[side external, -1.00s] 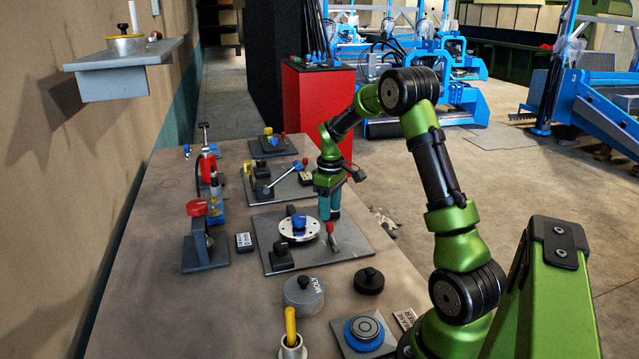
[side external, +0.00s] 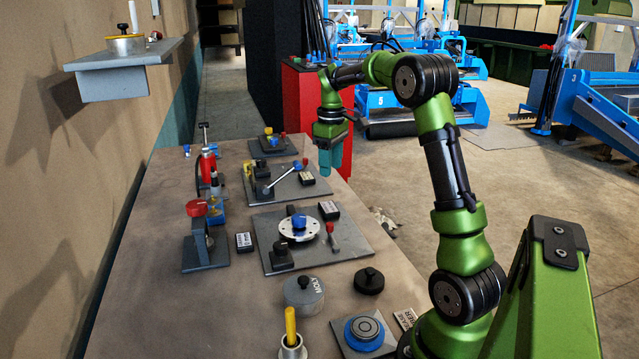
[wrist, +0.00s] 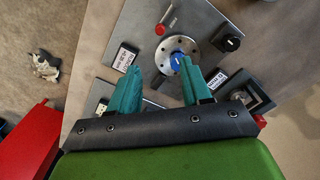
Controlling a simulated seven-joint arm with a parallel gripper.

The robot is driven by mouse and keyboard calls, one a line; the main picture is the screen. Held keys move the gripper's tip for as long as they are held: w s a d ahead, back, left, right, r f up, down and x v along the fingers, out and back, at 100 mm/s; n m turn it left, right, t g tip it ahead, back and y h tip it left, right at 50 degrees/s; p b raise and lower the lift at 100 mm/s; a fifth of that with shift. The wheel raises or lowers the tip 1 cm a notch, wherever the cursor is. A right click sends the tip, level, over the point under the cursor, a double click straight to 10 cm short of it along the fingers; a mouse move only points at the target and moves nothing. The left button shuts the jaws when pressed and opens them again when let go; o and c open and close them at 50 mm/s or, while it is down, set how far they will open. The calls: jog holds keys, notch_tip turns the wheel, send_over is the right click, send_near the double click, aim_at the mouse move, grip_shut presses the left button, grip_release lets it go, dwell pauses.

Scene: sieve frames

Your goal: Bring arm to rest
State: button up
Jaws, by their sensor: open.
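My green arm's gripper (side external: 327,160) with teal fingers hangs above the right edge of the table, beyond the plate with the round metal flange. In the wrist view my gripper (wrist: 160,88) shows two teal fingers spread apart with nothing between them. Below them lies the flange (wrist: 176,43) with a blue knob (wrist: 176,60). The flange also shows in the side view (side external: 287,231), well below and nearer the camera than the fingers. The fingers touch nothing that I can see.
The table (side external: 170,270) holds several fixtures: a red-topped press (side external: 197,209), a lever plate (side external: 285,192), a round grey lidded pot (side external: 302,296) and a cup with a yellow handle (side external: 291,340). A red cabinet (side external: 305,110) stands behind. A shelf (side external: 115,70) juts from the left wall.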

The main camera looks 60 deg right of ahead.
jog(key=s+a+r+m+t, duration=0.1)
jog(key=s+a, duration=0.3)
jog(key=a, duration=0.6)
jog(key=s+a+r+m+t+y, duration=0.1)
jog(key=s+a+t, duration=0.2)
jog(key=a, duration=0.7)
jog(key=s+a+r+m+t+y, duration=0.1)
jog(key=s+a+t, duration=0.2)
jog(key=a, duration=0.7)
jog(key=s, duration=0.2)
jog(key=shift+s+a+r+m, duration=0.3)
jog(key=shift+s+a+r, duration=0.05)
jog(key=shift+s+a, duration=0.05)
